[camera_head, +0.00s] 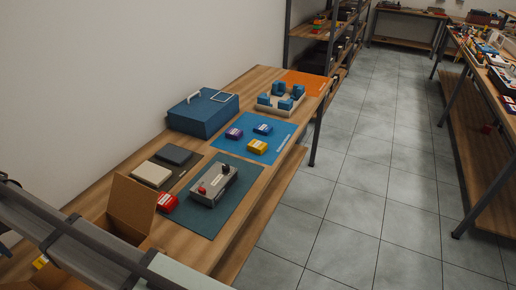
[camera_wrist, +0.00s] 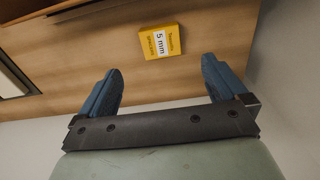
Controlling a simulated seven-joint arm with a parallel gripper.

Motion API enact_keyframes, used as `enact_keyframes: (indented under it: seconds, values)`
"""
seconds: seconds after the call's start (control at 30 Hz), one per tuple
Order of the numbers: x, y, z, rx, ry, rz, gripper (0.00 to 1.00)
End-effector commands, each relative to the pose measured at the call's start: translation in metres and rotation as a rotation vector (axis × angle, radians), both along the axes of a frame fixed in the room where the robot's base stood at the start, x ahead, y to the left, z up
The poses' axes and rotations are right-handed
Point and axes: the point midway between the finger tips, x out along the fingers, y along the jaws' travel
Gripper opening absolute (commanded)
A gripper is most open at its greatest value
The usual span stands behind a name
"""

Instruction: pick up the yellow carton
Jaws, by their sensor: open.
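A yellow carton (camera_wrist: 160,42) with a white "5 mm" label lies on a wooden surface in the wrist view. My gripper (camera_wrist: 160,66) is open and empty, its blue fingers spread wide. The carton sits beyond the fingertips, roughly centred between them and apart from both. In the head view a small yellow piece with a white label (camera_head: 40,262) shows at the lower left, mostly hidden by my arm; it may be this carton. Another yellow box (camera_head: 257,147) lies on the blue mat. My gripper's fingers cannot be made out in the head view.
An open cardboard box (camera_head: 132,203) stands on the bench beside my arm, with a red box (camera_head: 167,203) near it. A grey control box (camera_head: 214,184) sits on a green mat. A blue case (camera_head: 203,111) stands by the wall. A dark-edged object (camera_wrist: 14,80) lies left in the wrist view.

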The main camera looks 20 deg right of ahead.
Motion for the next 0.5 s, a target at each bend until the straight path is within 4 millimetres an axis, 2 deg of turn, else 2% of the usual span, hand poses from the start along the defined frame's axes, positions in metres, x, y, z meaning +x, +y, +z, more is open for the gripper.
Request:
enact_keyframes:
  seconds: [0.37, 0.5]
  values:
    - [0.002, -0.001, 0.000, 0.000, 0.000, -0.003, 1.00]
    - [0.021, -0.017, 0.000, 0.000, 0.000, -0.034, 1.00]
